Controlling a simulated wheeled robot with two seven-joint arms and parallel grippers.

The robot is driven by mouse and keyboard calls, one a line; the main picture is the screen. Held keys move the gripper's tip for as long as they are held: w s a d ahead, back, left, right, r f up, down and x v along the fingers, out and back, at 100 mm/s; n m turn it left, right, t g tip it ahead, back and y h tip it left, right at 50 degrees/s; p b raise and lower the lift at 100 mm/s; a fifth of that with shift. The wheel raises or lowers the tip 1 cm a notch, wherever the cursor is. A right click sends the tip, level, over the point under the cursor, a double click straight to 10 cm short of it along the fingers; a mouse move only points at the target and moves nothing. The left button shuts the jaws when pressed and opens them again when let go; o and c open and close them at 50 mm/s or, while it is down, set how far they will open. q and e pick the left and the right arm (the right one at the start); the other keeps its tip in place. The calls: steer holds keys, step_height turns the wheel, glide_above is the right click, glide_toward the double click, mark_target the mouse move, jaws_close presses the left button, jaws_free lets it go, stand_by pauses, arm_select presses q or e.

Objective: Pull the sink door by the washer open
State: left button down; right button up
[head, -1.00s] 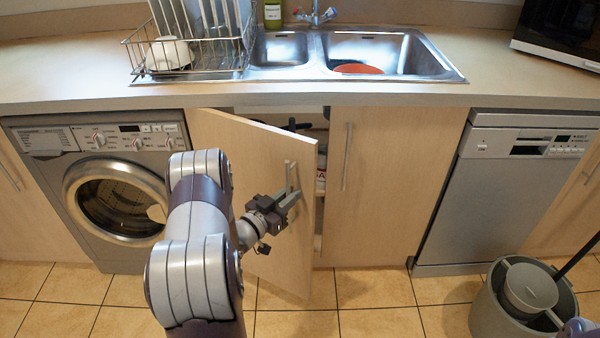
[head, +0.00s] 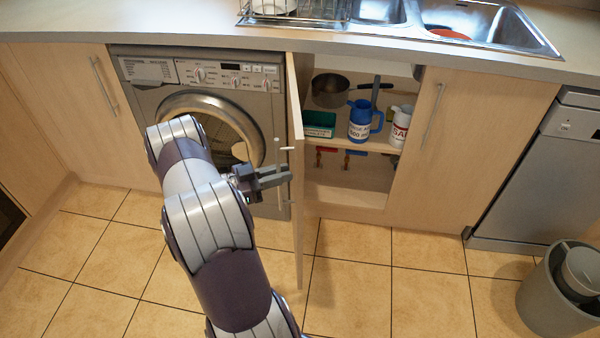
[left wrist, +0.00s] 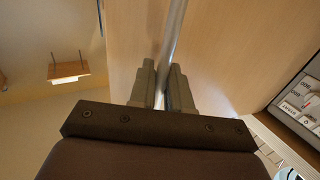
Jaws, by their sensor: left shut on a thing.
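The sink door (head: 296,150) by the washer stands wide open, swung out about square to the cabinet front, so I see it nearly edge-on. In the left wrist view, its wooden face (left wrist: 225,50) fills the middle. My left gripper (head: 285,178) is shut on the door's bar handle (head: 278,165); the handle (left wrist: 172,45) runs between the two fingers (left wrist: 160,88) in the left wrist view. The washer (head: 225,80) is just left of the door. The right gripper is not in view.
The open cabinet shows a pot (head: 330,90), a blue jug (head: 360,122), a white bottle (head: 400,125) and a green box (head: 319,124). The other sink door (head: 440,140) is shut. A grey bin (head: 555,295) stands at lower right. The tiled floor (head: 350,240) before the cabinet is clear.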

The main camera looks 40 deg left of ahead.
arm_select(q)
steer(key=shift+s+a, duration=0.9)
steer(key=shift+a, duration=0.2)
steer(key=c, duration=1.3)
jaws_free()
steer(key=v, duration=1.2)
steer(key=shift+s+a+f+p, duration=0.1)
steer(key=shift+s+a+p, duration=0.1)
steer(key=shift+s+p, duration=0.15)
